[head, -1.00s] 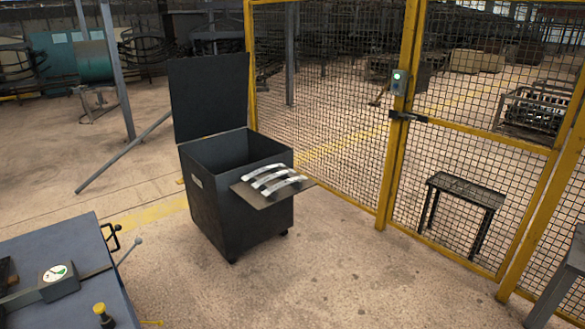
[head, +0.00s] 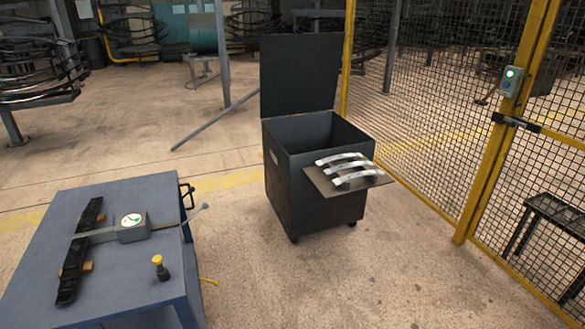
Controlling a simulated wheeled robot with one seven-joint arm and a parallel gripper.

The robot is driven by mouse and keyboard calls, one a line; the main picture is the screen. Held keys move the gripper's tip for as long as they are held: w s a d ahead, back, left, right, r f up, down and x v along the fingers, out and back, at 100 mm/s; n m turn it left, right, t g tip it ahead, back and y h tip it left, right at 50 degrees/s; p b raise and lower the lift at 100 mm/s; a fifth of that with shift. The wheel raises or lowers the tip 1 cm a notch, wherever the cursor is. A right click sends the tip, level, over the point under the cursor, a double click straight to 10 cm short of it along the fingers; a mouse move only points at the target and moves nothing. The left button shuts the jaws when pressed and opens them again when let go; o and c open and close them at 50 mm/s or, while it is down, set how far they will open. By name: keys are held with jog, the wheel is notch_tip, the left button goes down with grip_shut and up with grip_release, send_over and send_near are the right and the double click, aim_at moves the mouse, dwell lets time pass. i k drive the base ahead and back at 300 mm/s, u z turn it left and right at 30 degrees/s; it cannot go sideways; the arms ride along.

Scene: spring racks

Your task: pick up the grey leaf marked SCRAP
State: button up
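Several curved grey leaves (head: 347,171) lie side by side on a small shelf (head: 322,184) on the front right side of a dark open bin. I cannot read any SCRAP mark at this size. A dark leaf (head: 80,250) lies on the blue table at the left, under a gauge arm. My gripper is not in view.
The dark bin (head: 283,190) stands on small wheels with its lid (head: 300,76) raised. The blue table (head: 130,195) carries a dial gauge (head: 133,227) and a yellow-capped knob (head: 158,265). A yellow mesh fence (head: 470,180) with a gate runs along the right. Floor before the bin is clear.

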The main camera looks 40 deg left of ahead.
aim_at(328, 171)
jog(key=u, duration=1.5)
jog(key=i, duration=3.6)
jog(key=u, duration=1.25)
